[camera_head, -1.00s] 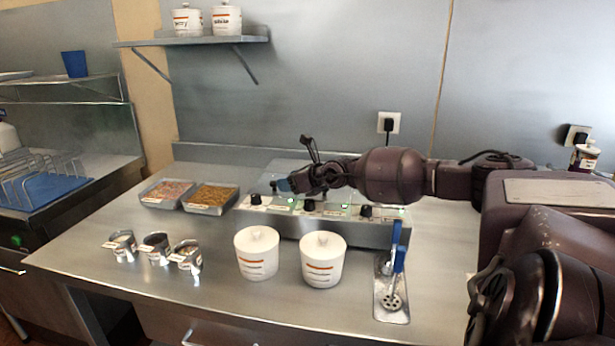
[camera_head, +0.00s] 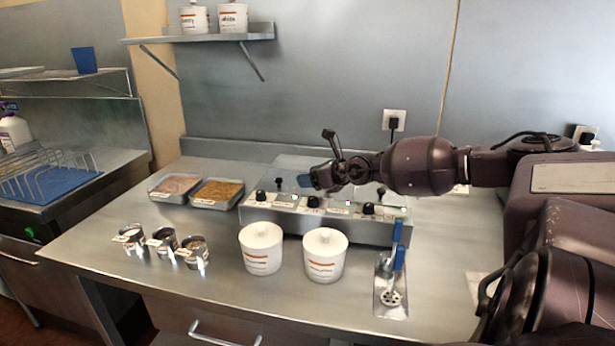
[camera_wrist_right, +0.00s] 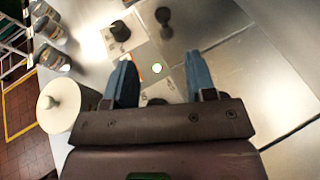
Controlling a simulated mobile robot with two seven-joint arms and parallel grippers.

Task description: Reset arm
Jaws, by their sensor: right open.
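My right gripper (camera_head: 306,181) reaches in from the right over the steel control box (camera_head: 385,228) with black knobs. In the right wrist view, its two blue fingers (camera_wrist_right: 163,84) stand apart with nothing held between them. A white lidded jar (camera_wrist_right: 62,108) shows to the left of the fingers there. My left gripper is not in view.
Two white jars (camera_head: 262,250) stand in front of the box, with several small metal cups (camera_head: 195,254) to their left. Two food trays (camera_head: 217,194) sit behind the cups.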

